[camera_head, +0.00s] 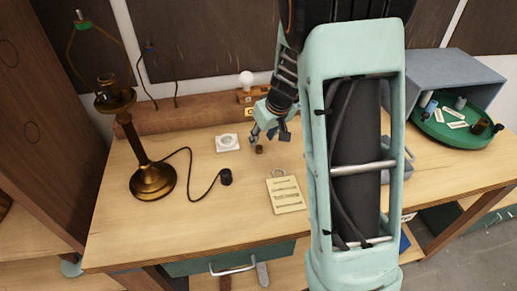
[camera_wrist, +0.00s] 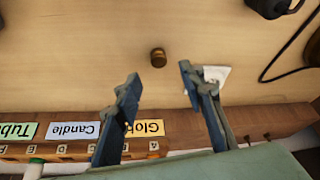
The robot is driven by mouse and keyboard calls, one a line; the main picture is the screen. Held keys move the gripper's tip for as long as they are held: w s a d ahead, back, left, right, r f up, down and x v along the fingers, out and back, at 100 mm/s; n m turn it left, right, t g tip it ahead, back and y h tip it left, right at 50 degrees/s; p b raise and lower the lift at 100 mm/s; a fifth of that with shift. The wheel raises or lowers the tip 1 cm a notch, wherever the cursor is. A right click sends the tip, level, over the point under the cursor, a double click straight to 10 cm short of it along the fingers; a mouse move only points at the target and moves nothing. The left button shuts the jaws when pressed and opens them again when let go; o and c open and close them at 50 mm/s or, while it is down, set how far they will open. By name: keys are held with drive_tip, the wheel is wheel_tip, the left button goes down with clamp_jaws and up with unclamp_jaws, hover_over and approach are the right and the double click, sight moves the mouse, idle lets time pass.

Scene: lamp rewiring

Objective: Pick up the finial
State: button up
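A small brown round knob (camera_head: 259,150), which looks like the finial, stands on the wooden workbench. It also shows in the wrist view (camera_wrist: 158,57), alone on bare wood. My gripper (camera_head: 270,134) hangs just above and behind it, near the back of the bench. In the wrist view, my gripper's two fingers (camera_wrist: 160,74) are spread wide with nothing between them. The knob lies just beyond the fingertips, roughly centred between them, and no contact shows. The brass lamp (camera_head: 153,181) stands on the left of the bench.
A white square dish (camera_head: 228,143) sits left of the knob, close to one finger. A paper card (camera_head: 285,195) lies in front. A black cord end (camera_head: 226,177) lies near the lamp. A labelled wooden rack (camera_wrist: 80,148) runs along the back. A green round tray (camera_head: 440,132) is at right.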

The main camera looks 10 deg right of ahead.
sight(259, 147)
drive_tip(key=shift+x, duration=2.7)
drive_tip(key=shift+s, duration=0.15)
drive_tip(key=c, duration=1)
